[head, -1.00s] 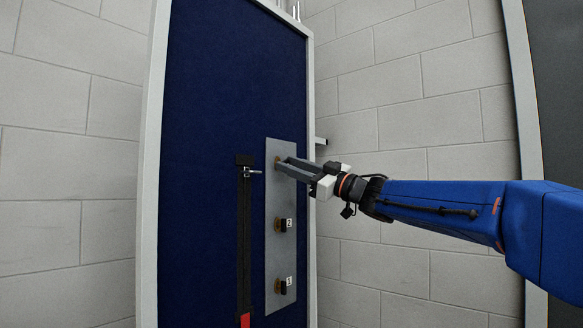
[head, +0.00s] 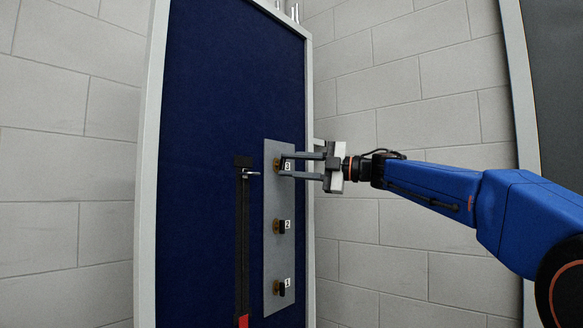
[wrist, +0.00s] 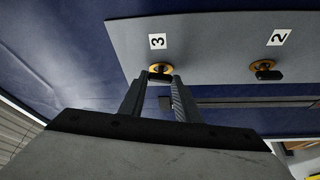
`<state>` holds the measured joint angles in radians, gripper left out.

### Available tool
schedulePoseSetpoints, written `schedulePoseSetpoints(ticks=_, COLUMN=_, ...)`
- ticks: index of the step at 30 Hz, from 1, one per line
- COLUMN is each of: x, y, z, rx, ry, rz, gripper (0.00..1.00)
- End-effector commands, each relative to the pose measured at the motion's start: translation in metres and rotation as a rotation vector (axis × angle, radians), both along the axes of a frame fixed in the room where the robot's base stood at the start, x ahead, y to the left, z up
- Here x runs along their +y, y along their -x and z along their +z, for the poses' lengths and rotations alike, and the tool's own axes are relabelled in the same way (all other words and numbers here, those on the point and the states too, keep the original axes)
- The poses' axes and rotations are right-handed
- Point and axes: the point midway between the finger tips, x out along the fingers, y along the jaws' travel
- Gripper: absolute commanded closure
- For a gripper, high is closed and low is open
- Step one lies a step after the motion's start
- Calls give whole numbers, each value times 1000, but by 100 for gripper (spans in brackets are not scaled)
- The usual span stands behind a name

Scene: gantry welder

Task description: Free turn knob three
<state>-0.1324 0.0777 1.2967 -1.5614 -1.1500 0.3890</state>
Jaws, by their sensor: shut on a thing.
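Knob three (head: 277,163) is the top knob on the grey panel (head: 271,195). It has a brass base and a black grip, and it also shows in the wrist view (wrist: 160,68) beside the white label 3 (wrist: 157,41). My gripper (head: 285,166) reaches in from the right, its two fingers one above the other. In the wrist view my gripper (wrist: 160,79) has its fingertips closed on either side of the black grip. The fingers partly hide the knob.
Knob two (head: 279,227) and knob one (head: 280,288) sit below on the same panel. A black vertical strip with a small metal lever (head: 251,173) is left of the panel. A pale frame (head: 309,230) edges the blue board; block wall lies beyond.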

Motion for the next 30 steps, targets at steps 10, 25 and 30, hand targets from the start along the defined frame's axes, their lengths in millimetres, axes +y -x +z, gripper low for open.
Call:
schedulePoseSetpoints(ticks=10, x=0, y=0, z=0, rx=-148, ry=118, rz=2, gripper=93)
schedulePoseSetpoints(ticks=25, x=0, y=0, z=0, rx=-192, ry=154, rz=3, gripper=93)
schedulePoseSetpoints(ticks=30, x=0, y=0, z=0, rx=-192, ry=154, rz=4, gripper=93)
